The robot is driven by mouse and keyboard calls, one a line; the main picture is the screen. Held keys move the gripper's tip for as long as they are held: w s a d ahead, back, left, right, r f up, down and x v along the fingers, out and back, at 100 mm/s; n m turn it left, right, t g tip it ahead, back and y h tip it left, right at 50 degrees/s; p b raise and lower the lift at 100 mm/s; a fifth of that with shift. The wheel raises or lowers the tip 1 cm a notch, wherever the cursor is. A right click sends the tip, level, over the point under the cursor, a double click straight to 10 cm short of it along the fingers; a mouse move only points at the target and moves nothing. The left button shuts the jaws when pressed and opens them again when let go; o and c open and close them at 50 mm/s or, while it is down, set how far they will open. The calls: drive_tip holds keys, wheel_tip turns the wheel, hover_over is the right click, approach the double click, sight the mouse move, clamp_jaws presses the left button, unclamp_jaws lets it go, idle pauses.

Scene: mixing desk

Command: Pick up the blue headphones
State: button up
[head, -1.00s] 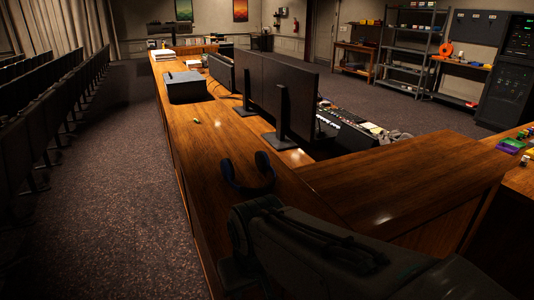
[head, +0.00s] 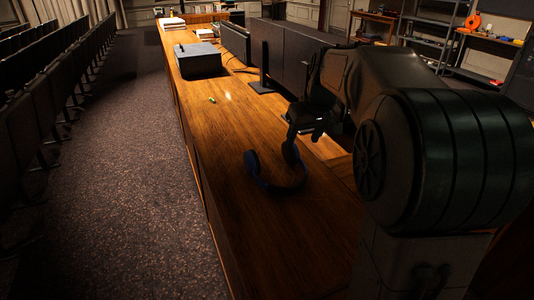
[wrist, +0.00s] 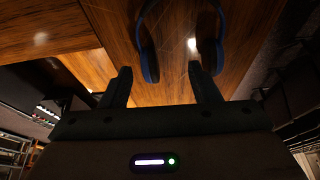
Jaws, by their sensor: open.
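The blue headphones (head: 272,178) lie on the wooden desk top, a dark blue band with two ear cups. In the wrist view the headphones (wrist: 149,62) lie beyond the fingertips at the top of the picture, with one cup near each finger and the upper band cut off by the frame. My gripper (wrist: 164,75) is open, with nothing seen between its fingers. In the head view my gripper (head: 303,135) is above the desk just beyond the headphones, partly dark against the monitors.
Black monitors (head: 285,55) stand along the right of the desk (head: 215,125). A dark box (head: 197,62) and papers (head: 172,23) are farther along it. Seat rows (head: 50,110) stand at left.

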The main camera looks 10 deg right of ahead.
sight(295, 150)
drive_tip(key=shift+n, duration=0.3)
drive_tip(key=w+f, duration=0.4)
drive_tip(key=w, duration=0.1)
drive_tip(key=w+d+f, duration=0.1)
drive_tip(key=w+f, duration=0.1)
drive_tip(key=f, duration=0.1)
drive_tip(key=shift+w, duration=0.15)
drive_tip(key=p+x, duration=0.1)
drive_tip(key=x, duration=0.4)
drive_tip(key=shift+w+d, duration=0.1)
drive_tip(key=shift+w, duration=0.1)
drive_tip(key=c, duration=1.2)
